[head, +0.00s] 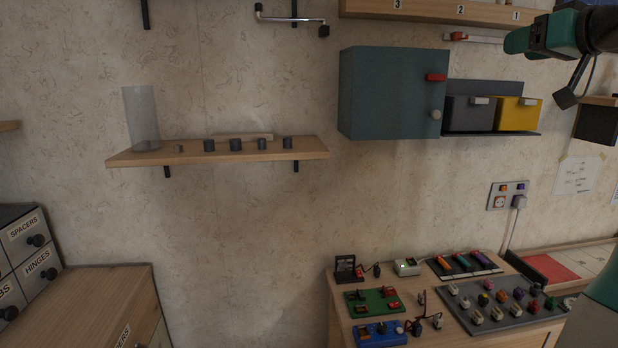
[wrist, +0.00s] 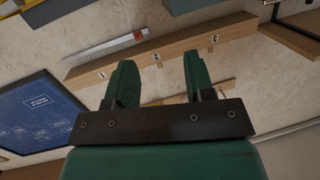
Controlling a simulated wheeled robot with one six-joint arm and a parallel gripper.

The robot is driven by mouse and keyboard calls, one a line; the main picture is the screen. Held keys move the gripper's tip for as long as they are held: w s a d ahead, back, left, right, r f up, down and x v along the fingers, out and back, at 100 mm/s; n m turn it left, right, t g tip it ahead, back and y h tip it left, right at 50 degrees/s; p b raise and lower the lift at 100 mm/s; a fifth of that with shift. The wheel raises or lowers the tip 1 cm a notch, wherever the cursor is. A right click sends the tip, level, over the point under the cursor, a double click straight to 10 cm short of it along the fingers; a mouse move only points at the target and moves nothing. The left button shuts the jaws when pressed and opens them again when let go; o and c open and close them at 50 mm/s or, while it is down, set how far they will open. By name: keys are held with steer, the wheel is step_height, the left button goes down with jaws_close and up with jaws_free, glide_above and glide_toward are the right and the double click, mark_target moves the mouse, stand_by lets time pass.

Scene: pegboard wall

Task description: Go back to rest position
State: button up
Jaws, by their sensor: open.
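In the wrist view my gripper (wrist: 158,85) is open. Its two green fingers stand apart with nothing between them. Behind the fingers is a wooden ledge (wrist: 160,54) with labels 1, 2 and 3. In the head view part of my arm shows at the upper right, in front of the wall. The numbered ledge (head: 430,10) also shows along the top of the head view.
A teal cabinet (head: 385,95) with a red handle hangs beside grey (head: 468,115) and yellow (head: 517,116) bins. A wooden shelf (head: 225,151) holds a clear cylinder (head: 141,118) and several dark knobs. A workbench with electrical boards (head: 375,301) stands below.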

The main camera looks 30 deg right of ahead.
steer(key=w+a+f+n+g+y, duration=0.1)
steer(key=w+a+f+g+y, duration=0.15)
steer(key=a+f, duration=0.45)
steer(key=w+a+f+n+g+y, duration=0.2)
steer(key=w+a+f, duration=0.1)
steer(key=a, duration=0.8)
steer(key=w+a+f+n+g+y, duration=0.1)
steer(key=w+a+f+g+y, duration=0.15)
steer(key=a+f, duration=0.55)
steer(key=s+a+f+n+g+y, duration=0.1)
steer(key=s+a+f+n+g, duration=0.2)
steer(key=a, duration=0.5)
steer(key=s+a+f+g, duration=0.2)
steer(key=s+a+f, duration=0.2)
steer(key=s+a, duration=0.25)
steer(key=s+a+f+n+g+h, duration=0.1)
steer(key=s+a+f+g, duration=0.3)
steer(key=s, duration=0.6)
step_height(320, 180, down, 2)
steer(key=shift+a+n+h, duration=0.15)
steer(key=shift+n+h, duration=0.15)
steer(key=shift+n, duration=0.6)
